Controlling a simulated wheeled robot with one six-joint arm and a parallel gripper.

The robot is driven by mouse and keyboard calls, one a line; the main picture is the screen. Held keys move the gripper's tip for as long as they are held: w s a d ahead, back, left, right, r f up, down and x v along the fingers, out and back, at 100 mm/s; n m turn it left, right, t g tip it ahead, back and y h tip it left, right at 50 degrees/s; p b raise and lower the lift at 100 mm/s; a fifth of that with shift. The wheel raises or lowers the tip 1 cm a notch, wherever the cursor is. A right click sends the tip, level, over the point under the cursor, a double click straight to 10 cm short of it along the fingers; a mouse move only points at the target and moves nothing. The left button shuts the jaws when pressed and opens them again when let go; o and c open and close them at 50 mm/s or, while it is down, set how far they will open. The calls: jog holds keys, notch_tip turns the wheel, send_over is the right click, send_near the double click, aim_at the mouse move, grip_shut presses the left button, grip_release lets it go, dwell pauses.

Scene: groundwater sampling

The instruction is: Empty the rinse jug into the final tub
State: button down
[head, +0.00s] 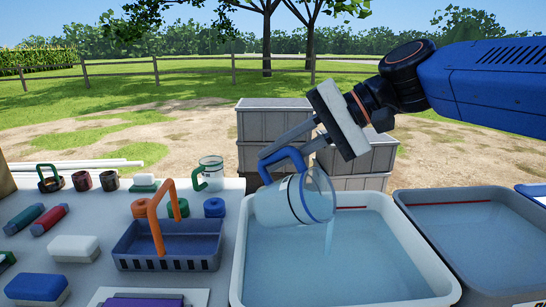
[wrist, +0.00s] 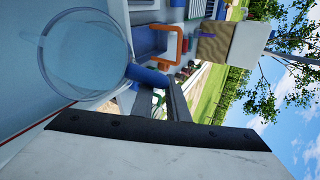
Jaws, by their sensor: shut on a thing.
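My gripper (head: 284,154) is shut on the blue handle of a clear jug (head: 292,203) with a blue rim. The jug is tilted well over, its mouth facing right, above a white tub (head: 238,262). A thin stream falls from its lip into the pale blue water in this tub. In the wrist view the round jug (wrist: 85,55) is at the upper left, its blue handle at the finger ends. How much water is left inside is hard to tell. I cannot read a label naming the tub.
A grey tub (head: 400,197) with water stands to the right of the white one. Left are a dark blue caddy (head: 165,262) with an orange handle, a green-handled jug (head: 210,172), sponges and bottles. Grey crates (head: 265,130) stand behind the tubs.

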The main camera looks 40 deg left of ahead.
aim_at(304, 165)
jog(key=shift+w+d+r+n+g+y, duration=0.1)
jog(key=shift+d+r+n+g+y, duration=0.15)
jog(key=shift+d+r+y, duration=0.5)
jog(key=shift+w+d+r+n+g+y, duration=0.15)
jog(key=shift+d+r+y, duration=0.3)
jog(key=shift+d+y, duration=0.5)
jog(key=shift+s+d+r+n+g+y, duration=0.1)
jog(key=shift+d+r+n+g+y, duration=0.15)
jog(key=shift+d+r+y, duration=0.55)
jog(key=shift+w+d+r+n+g+y, duration=0.1)
jog(key=shift+d+r+n+g+y, duration=0.2)
jog(key=shift+d+y, duration=0.45)
jog(key=shift+w+d+r+n+g+y, duration=0.1)
jog(key=shift+d+r+n+g+y, duration=0.25)
jog(key=shift+d, duration=0.65)
jog(key=shift+d+r+n+g+y, duration=0.25)
jog(key=shift+d+y, duration=0.35)
jog(key=shift+d, duration=0.3)
jog(key=shift+r, duration=0.1)
jog(key=shift+w, duration=0.1)
